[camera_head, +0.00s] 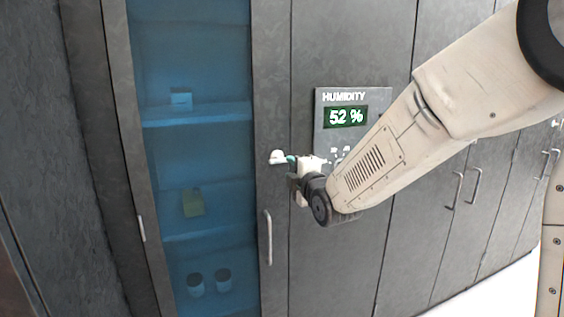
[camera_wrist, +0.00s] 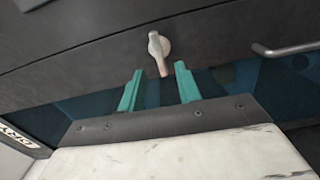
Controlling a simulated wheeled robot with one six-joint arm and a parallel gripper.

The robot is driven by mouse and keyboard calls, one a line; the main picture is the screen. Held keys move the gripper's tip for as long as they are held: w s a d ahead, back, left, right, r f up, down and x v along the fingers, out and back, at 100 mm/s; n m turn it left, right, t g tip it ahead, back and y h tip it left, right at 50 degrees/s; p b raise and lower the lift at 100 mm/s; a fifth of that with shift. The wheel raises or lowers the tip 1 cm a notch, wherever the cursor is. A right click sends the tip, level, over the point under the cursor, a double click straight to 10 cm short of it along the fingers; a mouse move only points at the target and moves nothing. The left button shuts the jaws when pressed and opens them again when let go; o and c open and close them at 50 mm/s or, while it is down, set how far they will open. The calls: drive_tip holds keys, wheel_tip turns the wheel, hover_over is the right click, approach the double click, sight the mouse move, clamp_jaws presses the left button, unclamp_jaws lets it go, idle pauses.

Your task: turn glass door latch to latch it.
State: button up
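The glass door latch (camera_wrist: 158,52) is a pale lever on a round base, fixed to the dark door frame. In the wrist view its lever points down the picture toward my gripper. It also shows in the head view (camera_head: 277,157), just left of my gripper (camera_head: 291,159). In the wrist view my gripper (camera_wrist: 159,68) has two teal fingers apart. The lever's end appears between the fingertips, with a gap on each side. I cannot tell how deep it sits between them. The glass door (camera_head: 190,60) has a blue-tinted pane in a dark frame and looks closed.
A humidity panel (camera_head: 340,98) reading 52 % is on the wall right of the door, partly behind my arm. A vertical door handle (camera_head: 267,238) is below the latch. It likely shows as the metal bar (camera_wrist: 285,49) in the wrist view. Several cabinet handles are farther right.

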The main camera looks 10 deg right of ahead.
sight(283, 161)
drive_tip(key=x, duration=0.7)
drive_tip(key=shift+w, duration=0.4)
clamp_jaws()
